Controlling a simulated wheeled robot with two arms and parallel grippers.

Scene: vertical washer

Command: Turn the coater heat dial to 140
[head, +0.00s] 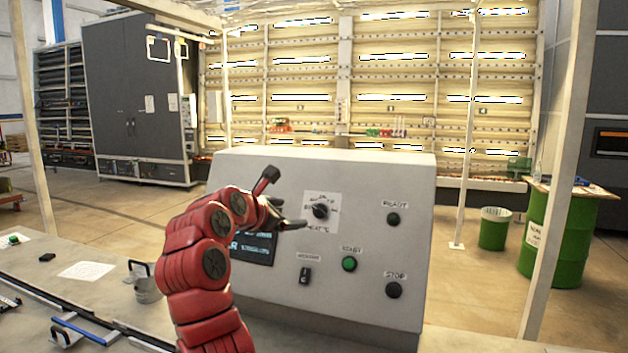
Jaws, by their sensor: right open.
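The heat dial (320,211) is a small black knob on a white label plate, on the front of the grey control box (362,270). The numbers on its label are too small to read, and I cannot tell its setting. My right gripper (286,202) is at the end of the red arm, just left of the dial. Its two dark fingers are spread, one above and one below, with nothing seen between them. I cannot tell how far it is from the panel. My left gripper is out of view.
The panel also bears a display (252,247) partly hidden by my arm, a black switch (305,275), a green start button (349,263), a ready light (393,218) and a stop button (393,290).

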